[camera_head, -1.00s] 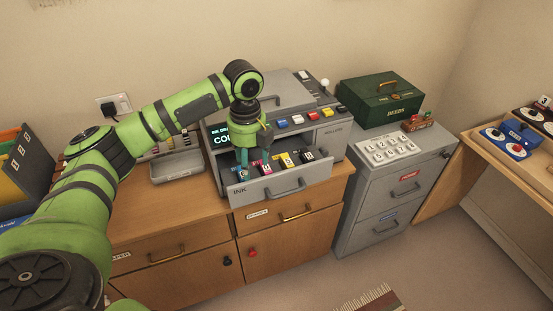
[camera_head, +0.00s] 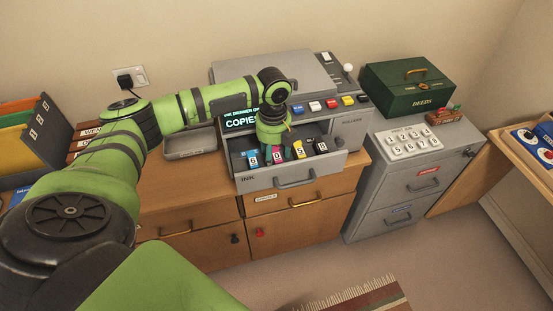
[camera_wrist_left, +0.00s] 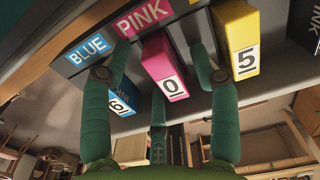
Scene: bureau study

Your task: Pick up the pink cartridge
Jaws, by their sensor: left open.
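The pink cartridge (camera_head: 277,159) stands in the open ink drawer (camera_head: 320,170) of the grey copier, between the blue cartridge (camera_head: 252,160) and the yellow cartridge (camera_head: 298,152). My left gripper (camera_head: 271,146) is open, pointing down over the drawer, and partly hides the pink cartridge. In the left wrist view the pink cartridge (camera_wrist_left: 162,58), labelled 0, lies between my spread fingers (camera_wrist_left: 155,75). One finger is on the blue side and one on the yellow side; I cannot tell whether they touch it. My right gripper is not in view.
A black cartridge (camera_head: 320,148) stands at the drawer's right end. The copier's screen (camera_head: 240,121) and coloured buttons (camera_head: 331,103) are just behind. A grey tray (camera_head: 190,144) lies left of the copier. A grey cabinet (camera_head: 400,185) stands to the right.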

